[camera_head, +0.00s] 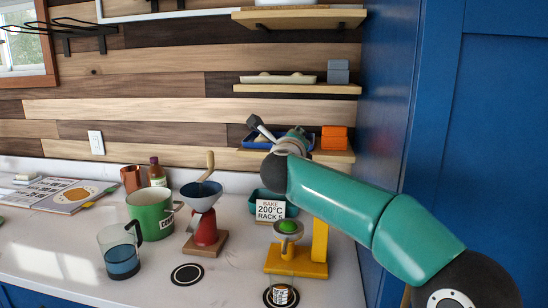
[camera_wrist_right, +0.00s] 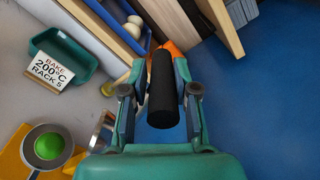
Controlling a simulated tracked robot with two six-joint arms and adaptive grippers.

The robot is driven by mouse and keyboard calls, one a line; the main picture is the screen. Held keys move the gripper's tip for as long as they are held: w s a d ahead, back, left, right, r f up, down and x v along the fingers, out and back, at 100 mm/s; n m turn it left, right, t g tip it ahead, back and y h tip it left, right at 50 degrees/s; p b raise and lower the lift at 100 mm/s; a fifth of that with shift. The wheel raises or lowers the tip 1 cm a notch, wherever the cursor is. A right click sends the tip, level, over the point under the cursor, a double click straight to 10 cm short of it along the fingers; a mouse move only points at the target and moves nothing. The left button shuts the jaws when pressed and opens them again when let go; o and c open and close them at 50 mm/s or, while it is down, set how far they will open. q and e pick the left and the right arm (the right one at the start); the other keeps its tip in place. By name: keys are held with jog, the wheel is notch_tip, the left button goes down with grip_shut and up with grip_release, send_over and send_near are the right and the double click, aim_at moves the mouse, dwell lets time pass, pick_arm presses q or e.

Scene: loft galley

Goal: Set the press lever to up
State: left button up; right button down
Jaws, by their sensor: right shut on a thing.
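The press, with a yellow base (camera_head: 297,262) and yellow column (camera_head: 320,240), stands at the counter's right end. A green ball (camera_head: 288,227) sits in its grey cup. My right gripper (camera_head: 292,140) is above and behind the press, small and partly hidden by its own arm. In the wrist view my right gripper (camera_wrist_right: 160,92) is shut around a black cylindrical handle (camera_wrist_right: 163,80), seemingly the press lever's grip. The lever's link to the column is hidden, so its angle is hard to tell. The green ball (camera_wrist_right: 49,146) shows lower left there. My left gripper is not in view.
A sign (camera_head: 270,210) leans by a teal tray (camera_head: 290,209) behind the press. Low shelves (camera_head: 300,89) and a blue cabinet wall (camera_head: 385,110) are close to my right arm. A grinder (camera_head: 205,228), green pot (camera_head: 150,213) and blue-tinted jug (camera_head: 121,258) stand left.

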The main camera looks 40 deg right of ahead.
jog(key=s+d+m+b, duration=0.2)
jog(key=s+d+m, duration=0.1)
jog(key=s+d, duration=0.1)
jog(key=shift+s+d+r+m, duration=0.4)
jog(key=shift+s, duration=0.3)
jog(key=shift+f, duration=0.1)
jog(key=c, duration=0.9)
grip_release()
jog(key=shift+o, duration=0.2)
jog(key=shift+r, duration=0.2)
jog(key=shift+s, duration=0.1)
jog(key=v, duration=1.2)
